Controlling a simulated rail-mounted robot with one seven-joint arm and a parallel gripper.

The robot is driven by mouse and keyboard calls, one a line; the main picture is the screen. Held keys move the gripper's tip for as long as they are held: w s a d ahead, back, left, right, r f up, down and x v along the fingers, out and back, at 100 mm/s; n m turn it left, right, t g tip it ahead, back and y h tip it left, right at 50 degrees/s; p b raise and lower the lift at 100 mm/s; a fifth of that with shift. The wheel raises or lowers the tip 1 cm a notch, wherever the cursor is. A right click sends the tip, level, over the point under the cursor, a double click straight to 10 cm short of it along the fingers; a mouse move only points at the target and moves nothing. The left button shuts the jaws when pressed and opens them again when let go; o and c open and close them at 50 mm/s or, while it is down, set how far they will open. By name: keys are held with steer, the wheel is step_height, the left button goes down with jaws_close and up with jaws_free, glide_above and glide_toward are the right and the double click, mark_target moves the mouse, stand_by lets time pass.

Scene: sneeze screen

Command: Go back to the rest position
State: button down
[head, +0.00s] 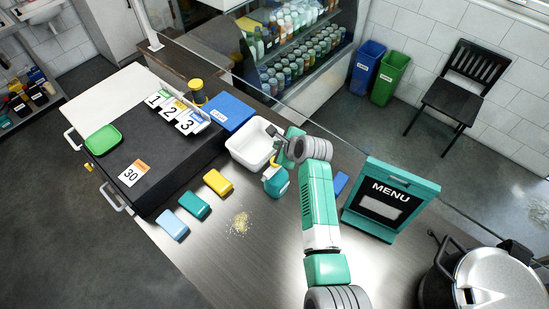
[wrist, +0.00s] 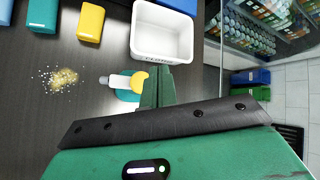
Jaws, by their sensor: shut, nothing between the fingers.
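My green arm reaches up from the bottom of the head view, over the metal counter (head: 215,262). My gripper (head: 272,133) is at its end, beside the right rim of a white bin (head: 243,153). In the wrist view my gripper (wrist: 152,72) is shut and empty, with its green fingers together below the bin (wrist: 160,46). A teal bottle (head: 276,184) with a yellow and white top stands just below the gripper in the head view. In the wrist view its top (wrist: 137,81) shows left of the fingers, and the fingers partly hide its body.
Blue (head: 172,225), teal (head: 195,205) and yellow (head: 218,182) blocks and yellowish crumbs (head: 240,224) lie on the counter. A menu stand (head: 388,198) and a lidded pot (head: 495,278) are to the right. A clear screen runs along the far side.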

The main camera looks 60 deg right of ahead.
stand_by(0.3)
steer(key=w+a+r+n+t+h, duration=0.1)
steer(key=w+a+r+n, duration=0.3)
steer(key=r, duration=0.3)
steer(key=w+a+r+n+t, duration=0.2)
steer(key=w+a+r+n, duration=0.15)
steer(key=r, duration=0.45)
steer(key=w+a+r+n+t+h, duration=0.1)
steer(key=w+a+r+n, duration=0.35)
steer(key=r, duration=0.25)
steer(key=w+a+r+n+t, duration=0.2)
steer(key=a+r+n+t, duration=0.4)
steer(key=a+r, duration=0.95)
steer(key=s+a+r+n+t+y, duration=0.3)
steer(key=s+a+r+n, duration=0.4)
steer(key=a+r, duration=0.3)
steer(key=s+a+r+n+t+y, duration=0.3)
steer(key=s+a+r+n, duration=0.4)
steer(key=a+r, duration=0.3)
steer(key=a+n+t, duration=0.1)
steer(key=a, duration=0.3)
steer(key=shift+s+r+y, duration=0.25)
steer(key=shift+s+y, duration=0.1)
steer(key=shift+y, duration=0.05)
steer(key=shift+a, duration=0.1)
